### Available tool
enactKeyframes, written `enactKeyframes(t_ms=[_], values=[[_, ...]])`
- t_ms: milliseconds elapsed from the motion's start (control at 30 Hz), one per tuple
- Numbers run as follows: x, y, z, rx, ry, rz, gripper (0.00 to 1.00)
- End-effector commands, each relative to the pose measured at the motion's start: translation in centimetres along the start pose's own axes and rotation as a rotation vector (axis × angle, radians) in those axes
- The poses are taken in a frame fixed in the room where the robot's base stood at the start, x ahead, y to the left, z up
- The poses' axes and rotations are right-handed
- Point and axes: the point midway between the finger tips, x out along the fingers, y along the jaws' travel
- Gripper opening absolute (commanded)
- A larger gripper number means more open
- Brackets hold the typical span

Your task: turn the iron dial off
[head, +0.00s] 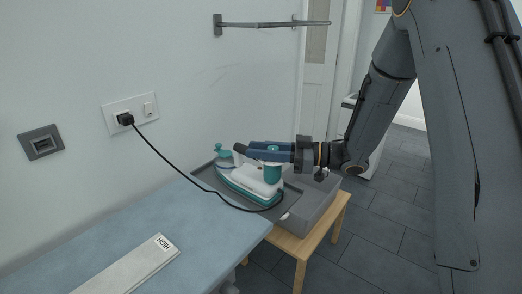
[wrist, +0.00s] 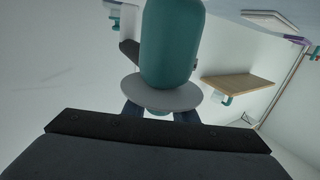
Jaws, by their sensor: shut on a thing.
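A white and teal iron (head: 240,183) rests on a grey tray on the small wooden table, its black cord trailing to the wall. My gripper (head: 241,149) reaches in from the right, level, and is shut at the top of the iron, across its upper teal parts. In the wrist view a teal rounded part (wrist: 172,45) stands close to the camera, with a pale grey disc (wrist: 160,93) at its base. My gripper's fingers show partly behind the disc. The dial's mark and setting are not readable, and the exact contact is hidden.
A black plug (head: 125,119) sits in the wall socket (head: 112,112), its cord looping over the blue-grey board (head: 90,245). A pale strip marked HIGH (head: 135,268) lies on the board. A wall rail (head: 270,25) is above. Dark floor (head: 395,210) is open at right.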

Motion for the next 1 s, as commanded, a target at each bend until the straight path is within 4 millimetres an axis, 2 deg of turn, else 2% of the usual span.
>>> enactKeyframes(t_ms=[600,1000], values=[[-0.5,-1.9,0.1,-0.004,0.002,-0.56,0.03],[-1.0,-2.6,-0.1,-0.003,0.002,-0.758,0.03]])
